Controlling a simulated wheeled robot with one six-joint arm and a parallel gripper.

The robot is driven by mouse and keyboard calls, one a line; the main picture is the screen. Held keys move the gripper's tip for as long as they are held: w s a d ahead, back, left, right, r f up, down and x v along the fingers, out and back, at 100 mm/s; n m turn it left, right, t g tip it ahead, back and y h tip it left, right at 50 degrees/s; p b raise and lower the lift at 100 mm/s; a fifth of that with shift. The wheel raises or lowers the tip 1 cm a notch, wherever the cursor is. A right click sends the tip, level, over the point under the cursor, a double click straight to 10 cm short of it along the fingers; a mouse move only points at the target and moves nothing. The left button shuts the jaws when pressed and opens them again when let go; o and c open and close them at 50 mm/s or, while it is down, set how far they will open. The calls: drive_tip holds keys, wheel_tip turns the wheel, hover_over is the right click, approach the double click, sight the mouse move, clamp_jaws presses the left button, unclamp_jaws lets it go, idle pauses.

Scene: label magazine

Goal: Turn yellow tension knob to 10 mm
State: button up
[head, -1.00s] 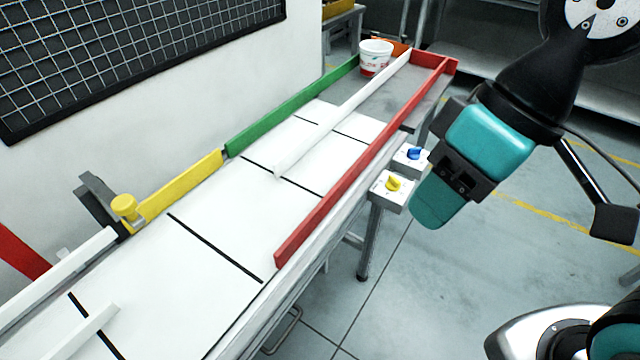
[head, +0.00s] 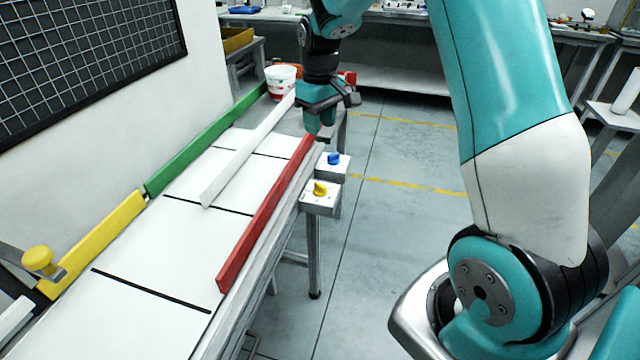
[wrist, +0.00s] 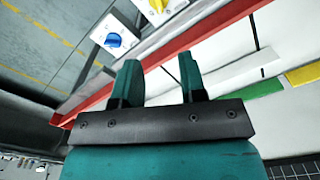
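The yellow tension knob (head: 320,188) sits on a white box (head: 321,204) at the right side of the conveyor, with a blue knob (head: 334,158) on a similar box just behind it. In the wrist view the yellow knob (wrist: 158,5) is cut by the top edge, and the blue knob (wrist: 113,40) shows left of my fingers. My gripper (wrist: 158,75) is open, its two teal fingers apart with nothing between them. In the head view my gripper (head: 316,132) points down near the far part of the red rail, beyond both knobs. The scale markings are too small to read.
A red rail (head: 265,215) runs along the conveyor's near side, with green (head: 205,140) and yellow (head: 95,240) rails opposite. A white and red tub (head: 281,84) stands at the far end. A larger yellow knob (head: 38,261) is at the left. Floor right of the knobs is clear.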

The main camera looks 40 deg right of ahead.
sight(320, 184)
wheel_tip(320, 184, down, 17)
drive_tip(key=shift+d+f+p, duration=0.1)
drive_tip(key=shift+f+p, duration=0.1)
drive_tip(key=shift+p, duration=0.25)
drive_tip(key=shift+c, duration=0.4)
drive_tip(key=shift+w, duration=0.1)
clamp_jaws()
